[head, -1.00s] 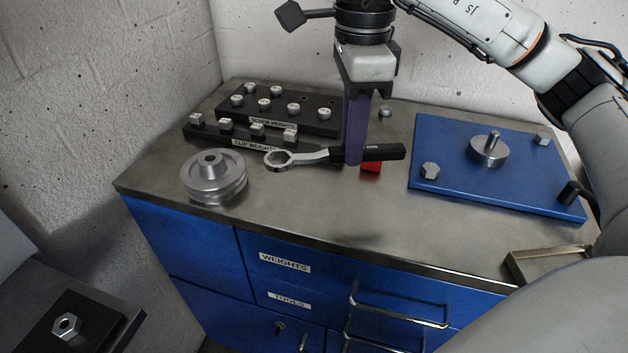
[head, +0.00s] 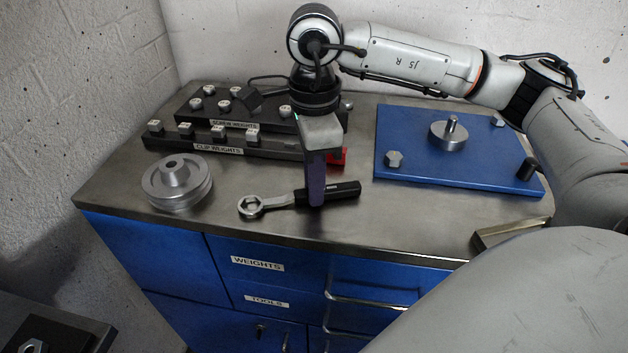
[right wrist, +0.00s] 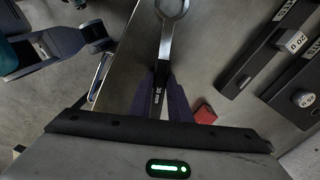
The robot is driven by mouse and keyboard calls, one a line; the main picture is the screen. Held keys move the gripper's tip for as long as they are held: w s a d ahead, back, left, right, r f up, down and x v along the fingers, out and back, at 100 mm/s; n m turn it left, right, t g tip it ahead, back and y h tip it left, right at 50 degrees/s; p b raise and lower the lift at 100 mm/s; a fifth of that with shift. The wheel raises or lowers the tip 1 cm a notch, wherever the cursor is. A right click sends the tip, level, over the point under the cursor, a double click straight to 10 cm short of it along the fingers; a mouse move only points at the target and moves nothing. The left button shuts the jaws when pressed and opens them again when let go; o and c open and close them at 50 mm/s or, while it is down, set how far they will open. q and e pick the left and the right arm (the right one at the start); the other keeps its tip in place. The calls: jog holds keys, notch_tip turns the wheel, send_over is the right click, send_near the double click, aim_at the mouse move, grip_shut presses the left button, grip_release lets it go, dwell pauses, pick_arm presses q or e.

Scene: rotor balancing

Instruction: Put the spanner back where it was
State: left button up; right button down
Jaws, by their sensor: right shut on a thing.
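The spanner (head: 268,204) has a silver ring end pointing left and a black handle. My right gripper (head: 316,200) points down and is shut on it near where the handle meets the shaft. The spanner lies level, low over the front middle of the steel bench top; I cannot tell whether it touches. In the right wrist view the spanner (right wrist: 166,45) runs upward from between the fingers, with "30 mm" on its handle. A small red block (head: 337,157) stands behind the gripper, partly hidden by it. My left gripper is not seen.
A silver pulley-like rotor (head: 177,183) stands on the bench at left. Clip-weight (head: 170,140) and screw-weight (head: 272,126) racks stand behind. A blue plate (head: 400,128) with a spindle lies at right, a metal tray (head: 490,240) at front right. The bench (head: 400,222) is clear in front.

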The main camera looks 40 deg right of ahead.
jog(key=shift+f, duration=0.15)
jog(key=c, duration=1.7)
grip_release()
jog(key=shift+o, duration=0.2)
notch_tip(320, 180, up, 12)
jog(key=p, duration=0.1)
jog(key=shift+r, duration=0.25)
